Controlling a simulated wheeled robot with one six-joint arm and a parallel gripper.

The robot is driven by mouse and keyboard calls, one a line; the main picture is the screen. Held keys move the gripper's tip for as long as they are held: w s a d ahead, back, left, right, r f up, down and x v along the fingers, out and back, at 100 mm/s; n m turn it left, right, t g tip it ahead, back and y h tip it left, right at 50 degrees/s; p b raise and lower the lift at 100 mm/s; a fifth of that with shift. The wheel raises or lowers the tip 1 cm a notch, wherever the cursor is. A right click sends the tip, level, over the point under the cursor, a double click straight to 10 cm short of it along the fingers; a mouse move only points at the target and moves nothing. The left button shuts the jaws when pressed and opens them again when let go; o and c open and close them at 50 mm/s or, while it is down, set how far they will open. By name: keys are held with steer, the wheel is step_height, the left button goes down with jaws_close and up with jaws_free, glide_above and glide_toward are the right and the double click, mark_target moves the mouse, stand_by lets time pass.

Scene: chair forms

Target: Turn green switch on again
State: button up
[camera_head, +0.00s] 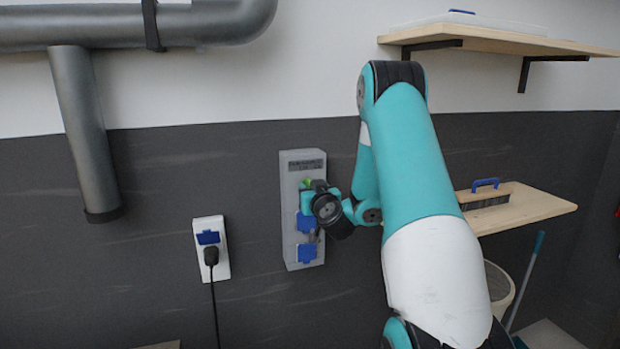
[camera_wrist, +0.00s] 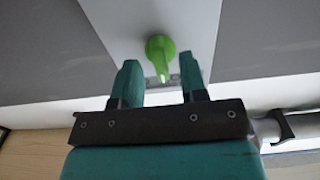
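The green switch (camera_wrist: 160,55) is a rotary knob on a grey panel (camera_wrist: 128,20), with its pointer end lying between my fingertips in the wrist view. In the head view only a small part of the green switch (camera_head: 305,184) shows, near the top of the grey wall box (camera_head: 290,225); my wrist hides the rest. My gripper (camera_wrist: 160,75) is open, with one teal finger on each side of the switch's lower end. I see gaps between the fingers and the switch. In the head view the fingers are mostly hidden by my wrist.
Blue socket covers (camera_head: 306,253) sit on the box below the switch. A white wall socket (camera_head: 209,263) with a black plug and cable is to the left. A wooden shelf (camera_head: 525,208) with a brush and an upper shelf (camera_head: 500,38) are at the right. A grey pipe (camera_head: 85,130) runs at upper left.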

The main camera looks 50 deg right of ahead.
steer(key=shift+w+d, duration=0.15)
steer(key=shift+w, duration=0.15)
steer(key=shift+f, duration=0.1)
jaws_close()
